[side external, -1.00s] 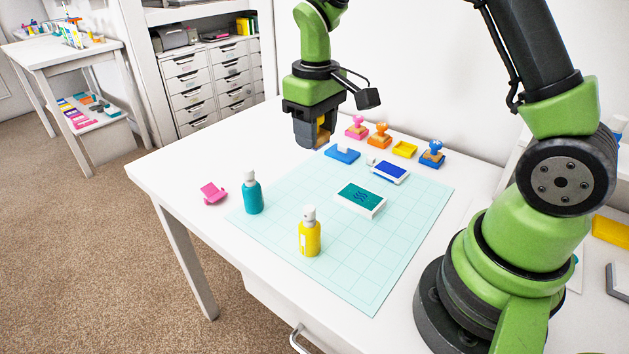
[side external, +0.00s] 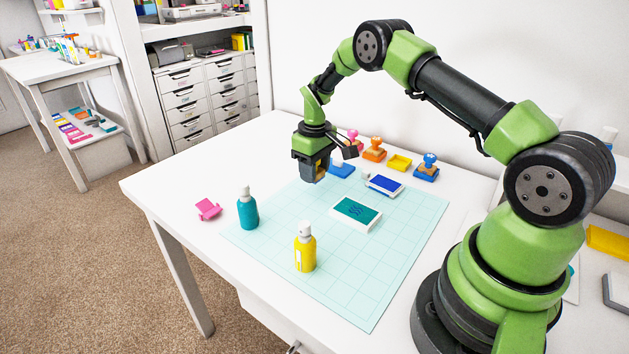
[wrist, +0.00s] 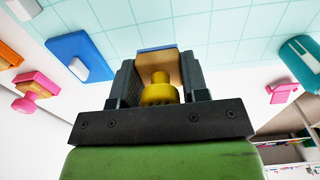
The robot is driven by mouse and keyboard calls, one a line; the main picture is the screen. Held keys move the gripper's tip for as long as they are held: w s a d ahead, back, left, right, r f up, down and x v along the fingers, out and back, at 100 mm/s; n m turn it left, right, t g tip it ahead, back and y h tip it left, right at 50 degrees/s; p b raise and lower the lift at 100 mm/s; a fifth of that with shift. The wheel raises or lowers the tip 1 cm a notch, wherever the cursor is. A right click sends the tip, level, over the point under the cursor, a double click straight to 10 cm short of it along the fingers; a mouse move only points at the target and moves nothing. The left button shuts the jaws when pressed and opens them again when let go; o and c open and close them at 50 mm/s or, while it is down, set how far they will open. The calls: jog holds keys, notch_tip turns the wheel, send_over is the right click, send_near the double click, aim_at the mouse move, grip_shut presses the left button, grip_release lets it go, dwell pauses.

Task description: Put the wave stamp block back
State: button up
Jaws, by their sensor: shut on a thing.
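My gripper (side external: 318,172) is shut on a wooden stamp block with a yellow knob (wrist: 160,88). In the wrist view the block (wrist: 157,66) sits between the jaws with a blue edge at its far side. Its stamping face is hidden, so I cannot read its pattern. In the side view the gripper hangs over the back left edge of the pale mat (side external: 335,265). An empty yellow holder (side external: 398,163) stands between the orange stamp (side external: 374,148) and the blue stamp (side external: 427,167).
A blue lid-like piece (side external: 342,170) lies just right of my gripper, with a blue ink pad (side external: 384,184) beyond. A teal bottle (side external: 247,210), a yellow bottle (side external: 305,250) and a pink dispenser (side external: 208,209) stand left and front. The mat's front right is clear.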

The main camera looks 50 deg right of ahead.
jog(key=shift+f, duration=1.6)
jog(key=shift+f, duration=0.1)
jog(key=o, duration=1.1)
